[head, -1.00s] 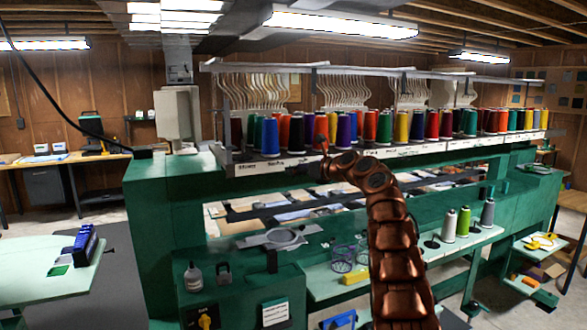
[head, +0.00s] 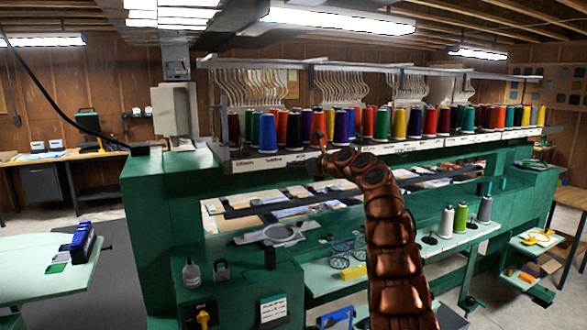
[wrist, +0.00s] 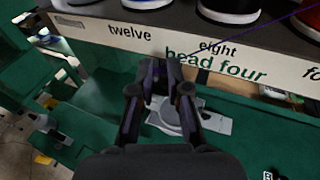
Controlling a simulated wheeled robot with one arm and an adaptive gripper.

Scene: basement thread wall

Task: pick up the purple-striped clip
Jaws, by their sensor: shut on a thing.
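My gripper (wrist: 160,72) is in front of the white label strip of the thread rack in the wrist view, just below the words "eight" and "head four". Its fingers are closed on a small dark thing with purple tints (wrist: 154,76), which I take to be the purple-striped clip; the fingers hide most of it. A thin purple thread (wrist: 237,32) runs from the upper right down toward the fingertips.
Cones of coloured thread (head: 341,126) line the rack above the label strip (head: 268,162). Below are a grey hoop frame (head: 281,233) on the green machine and a pale shelf with several thread cones (head: 461,217). The grey floor at left is clear.

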